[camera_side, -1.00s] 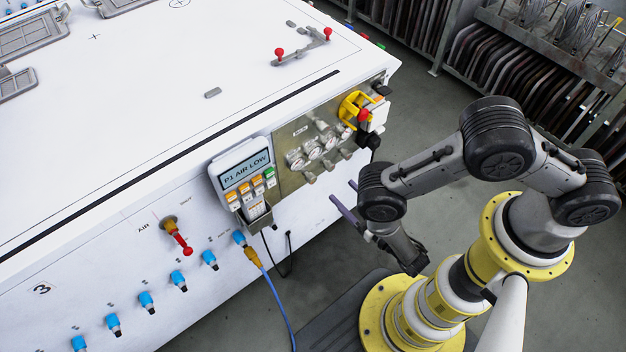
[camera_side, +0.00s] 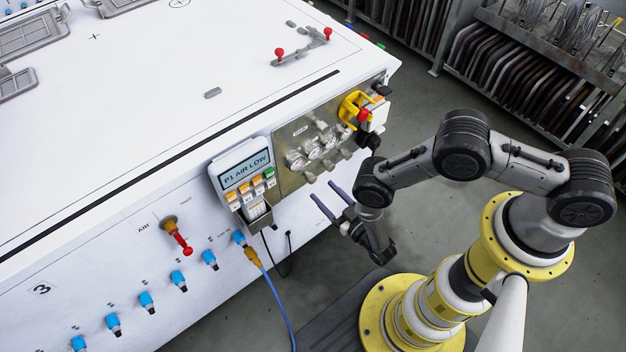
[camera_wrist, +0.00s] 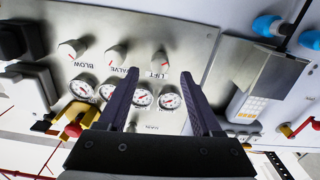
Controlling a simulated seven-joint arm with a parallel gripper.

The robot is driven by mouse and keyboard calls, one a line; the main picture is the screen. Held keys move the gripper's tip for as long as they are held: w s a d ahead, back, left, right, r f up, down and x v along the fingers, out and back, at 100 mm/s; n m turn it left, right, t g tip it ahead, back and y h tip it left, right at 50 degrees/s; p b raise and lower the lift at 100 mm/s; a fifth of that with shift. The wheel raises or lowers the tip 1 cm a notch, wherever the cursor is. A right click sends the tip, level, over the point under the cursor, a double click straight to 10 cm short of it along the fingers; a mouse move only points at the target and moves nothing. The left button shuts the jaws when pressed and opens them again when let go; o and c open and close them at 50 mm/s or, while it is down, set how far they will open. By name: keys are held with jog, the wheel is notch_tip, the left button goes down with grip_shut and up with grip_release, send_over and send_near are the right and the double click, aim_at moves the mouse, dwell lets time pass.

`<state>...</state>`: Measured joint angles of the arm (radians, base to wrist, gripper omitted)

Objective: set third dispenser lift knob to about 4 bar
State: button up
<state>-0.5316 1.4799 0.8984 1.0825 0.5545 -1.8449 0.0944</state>
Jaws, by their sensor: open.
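The knob labelled LIFT (camera_wrist: 159,62) is a light, round knob, rightmost in a row of three on the metal panel (camera_wrist: 190,35) in the wrist view. In the side view it appears to be the lower-left knob (camera_side: 310,177). The other knobs are labelled BLOW (camera_wrist: 72,48) and VALVE (camera_wrist: 116,55). Round gauges (camera_wrist: 169,100) with red needles sit beside the knobs; their readings are too small to tell. My gripper (camera_wrist: 158,73) is open and empty, its two purple fingers pointing at the panel either side of LIFT in the picture. In the side view, the gripper (camera_side: 321,192) is apart from the panel.
A display reading "P1 AIR LOW" (camera_side: 245,170) with coloured buttons juts out left of the panel. A yellow bracket with a red knob (camera_side: 362,115) stands at the panel's right. A blue cable (camera_side: 275,295) hangs below. The space before the panel is free.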

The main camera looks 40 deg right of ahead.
aim_at(314, 181)
jog(key=shift+w, duration=3.1)
grip_shut()
